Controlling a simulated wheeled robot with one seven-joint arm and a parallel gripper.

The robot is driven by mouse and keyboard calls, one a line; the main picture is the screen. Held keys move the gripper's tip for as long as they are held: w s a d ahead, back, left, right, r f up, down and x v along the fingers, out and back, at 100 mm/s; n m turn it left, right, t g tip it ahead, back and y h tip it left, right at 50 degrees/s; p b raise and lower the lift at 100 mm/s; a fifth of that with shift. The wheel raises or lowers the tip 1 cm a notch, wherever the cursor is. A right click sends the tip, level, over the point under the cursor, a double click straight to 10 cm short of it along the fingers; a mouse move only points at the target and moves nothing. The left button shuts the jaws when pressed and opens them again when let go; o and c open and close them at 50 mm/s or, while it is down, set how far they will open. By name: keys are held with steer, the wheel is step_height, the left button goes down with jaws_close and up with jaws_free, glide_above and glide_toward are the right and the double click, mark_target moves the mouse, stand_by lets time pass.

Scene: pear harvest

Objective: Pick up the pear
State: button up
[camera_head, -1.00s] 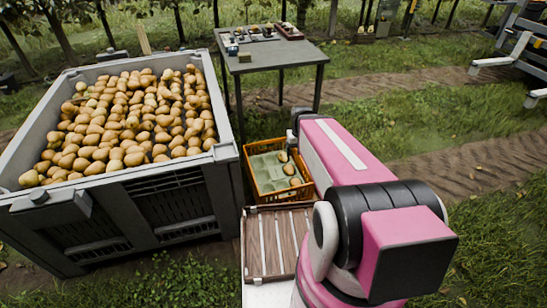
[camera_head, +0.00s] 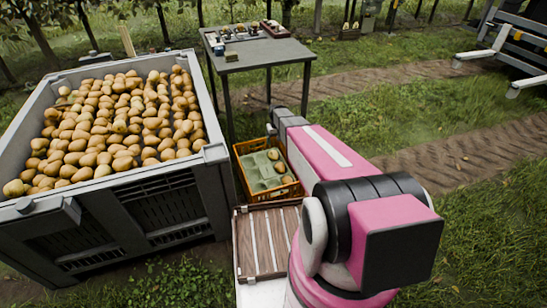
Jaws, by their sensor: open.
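Many yellow-brown pears (camera_head: 110,125) fill a large grey bin at the left. A few more pears (camera_head: 280,167) lie at the right side of a green moulded tray (camera_head: 259,172) inside an orange crate (camera_head: 246,184). Which single pear is meant cannot be told. My pink and black arm reaches from the lower right up past the crate's right side, and its grey far part is near the crate's back right corner.
The grey bin (camera_head: 131,180) has high walls close to the crate's left. A slatted brown wooden crate (camera_head: 271,262) is in front of the orange crate. A grey table (camera_head: 262,52) with small items stands behind. Grass and a dirt track are open at the right.

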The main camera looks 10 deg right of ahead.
glide_toward(274, 152)
steer(key=shift+w+n, duration=0.3)
steer(key=shift+w, duration=0.1)
step_height(274, 152, down, 5)
steer(key=shift+r, duration=0.1)
steer(key=shift+s+a+f, duration=0.1)
steer(key=shift+s+f, duration=0.05)
steer(key=shift+f, duration=1.35)
steer(key=shift+s+f, duration=0.15)
steer(key=shift+f, duration=1.3)
steer(key=shift+c, duration=0.3)
